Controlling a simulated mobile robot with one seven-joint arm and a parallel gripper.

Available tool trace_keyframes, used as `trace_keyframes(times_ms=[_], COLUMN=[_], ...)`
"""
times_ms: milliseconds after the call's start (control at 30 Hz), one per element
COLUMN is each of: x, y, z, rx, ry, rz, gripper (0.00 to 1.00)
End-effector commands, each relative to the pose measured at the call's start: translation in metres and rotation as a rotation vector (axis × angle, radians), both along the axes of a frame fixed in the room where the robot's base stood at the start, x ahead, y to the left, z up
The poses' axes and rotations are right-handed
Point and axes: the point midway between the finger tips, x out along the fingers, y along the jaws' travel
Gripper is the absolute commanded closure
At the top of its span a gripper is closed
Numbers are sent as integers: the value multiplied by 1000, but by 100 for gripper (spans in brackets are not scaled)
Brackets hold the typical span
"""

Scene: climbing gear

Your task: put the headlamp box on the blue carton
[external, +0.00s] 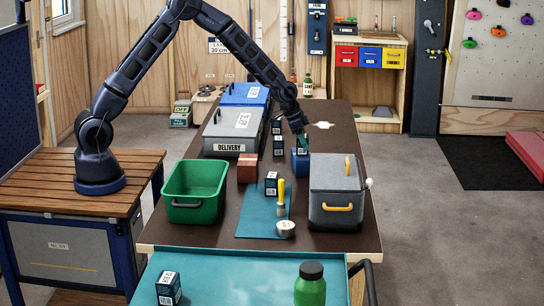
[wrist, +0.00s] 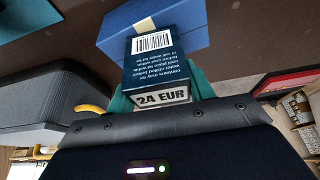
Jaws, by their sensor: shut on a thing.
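My gripper (external: 302,141) is shut on a small dark blue box with a white barcode and a "24 EUR" label, taken as the headlamp box (wrist: 152,62); its name is not readable. In the wrist view the teal fingers (wrist: 160,84) flank this box. The blue carton (external: 301,164) stands on the brown table, directly below my gripper. In the wrist view the blue carton (wrist: 190,28) shows its tape strip right behind the held box. I cannot tell whether box and carton touch. In the external view the held box is mostly hidden by the fingers.
A grey cooler (external: 335,180) with yellow handles stands close in front of the carton, to the right. A reddish-brown block (external: 247,168), a green bin (external: 194,190) and a grey delivery case (external: 233,132) lie left. Similar small dark boxes (external: 277,146) stand just left of the carton.

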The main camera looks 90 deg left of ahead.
Motion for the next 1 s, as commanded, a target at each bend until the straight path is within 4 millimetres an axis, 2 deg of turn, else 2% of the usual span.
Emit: trace_keyframes(times_ms=[33, 133, 533, 667, 1000], x=[0, 0, -1, -6, -30], y=[0, 0, 0, 1, 0], z=[-1, -1, 5, 20, 76], rx=[0, 0, 1, 2, 2], ry=[0, 0, -1, -3, -2], rz=[0, 0, 0, 1, 1], gripper=[46, 26, 26, 26, 26])
